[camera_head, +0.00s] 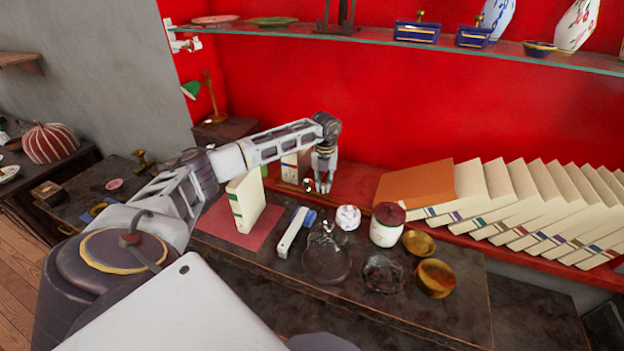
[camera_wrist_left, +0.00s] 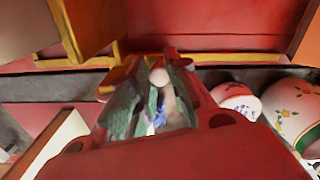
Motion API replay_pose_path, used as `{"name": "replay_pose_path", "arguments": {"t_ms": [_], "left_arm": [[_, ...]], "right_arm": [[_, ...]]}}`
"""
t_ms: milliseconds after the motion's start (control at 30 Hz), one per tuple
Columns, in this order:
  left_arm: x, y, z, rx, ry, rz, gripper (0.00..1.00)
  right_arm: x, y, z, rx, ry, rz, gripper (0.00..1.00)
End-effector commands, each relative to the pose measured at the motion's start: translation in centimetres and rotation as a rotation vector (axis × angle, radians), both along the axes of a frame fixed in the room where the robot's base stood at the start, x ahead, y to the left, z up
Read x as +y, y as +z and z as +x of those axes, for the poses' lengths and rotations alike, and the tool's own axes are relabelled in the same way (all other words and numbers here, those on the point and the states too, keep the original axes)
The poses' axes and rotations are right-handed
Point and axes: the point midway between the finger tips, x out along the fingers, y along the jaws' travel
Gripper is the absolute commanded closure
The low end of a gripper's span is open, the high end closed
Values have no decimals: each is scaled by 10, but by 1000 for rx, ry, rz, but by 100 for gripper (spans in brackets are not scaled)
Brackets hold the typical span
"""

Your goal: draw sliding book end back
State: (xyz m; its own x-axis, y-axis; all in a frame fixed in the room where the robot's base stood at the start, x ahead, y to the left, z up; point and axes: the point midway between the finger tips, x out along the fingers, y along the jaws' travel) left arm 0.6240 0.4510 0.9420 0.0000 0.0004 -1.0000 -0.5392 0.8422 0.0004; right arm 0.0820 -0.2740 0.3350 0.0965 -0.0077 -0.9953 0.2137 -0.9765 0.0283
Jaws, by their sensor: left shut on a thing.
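The sliding book end appears to be the upright brown panel (camera_wrist_left: 85,22) with brass fittings, at the upper left of the left wrist view. In the head view it looks to be the panel (camera_head: 290,166) on the red shelf, left of the gripper and partly behind my arm. My left gripper (camera_head: 324,187) points down at the shelf. In the left wrist view its fingers (camera_wrist_left: 163,92) are closed around a small pale round knob (camera_wrist_left: 159,77) beside the brass strip. How the knob joins the panel is hard to see. My right gripper is out of view.
Cream books (camera_head: 520,205) lean in a row on the red shelf at right, beside an orange-brown board (camera_head: 415,187). A standing book (camera_head: 246,200), a white jar (camera_head: 387,225), a small round pot (camera_head: 348,217) and brass bowls (camera_head: 436,277) crowd the dark table in front.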

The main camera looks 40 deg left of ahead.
Motion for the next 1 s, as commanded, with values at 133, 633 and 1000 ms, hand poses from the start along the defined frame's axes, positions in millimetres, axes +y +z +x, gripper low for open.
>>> {"name": "replay_pose_path", "arguments": {"t_ms": [133, 633, 1000], "left_arm": [[-36, 0, 10, 3, -6, -4, 100], [-120, -1, 37, 3, -3, -2, 100], [-132, -1, 40, 5, -1, -2, 100]], "right_arm": [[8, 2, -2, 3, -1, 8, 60], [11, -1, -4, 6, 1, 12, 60], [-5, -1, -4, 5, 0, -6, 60]]}}
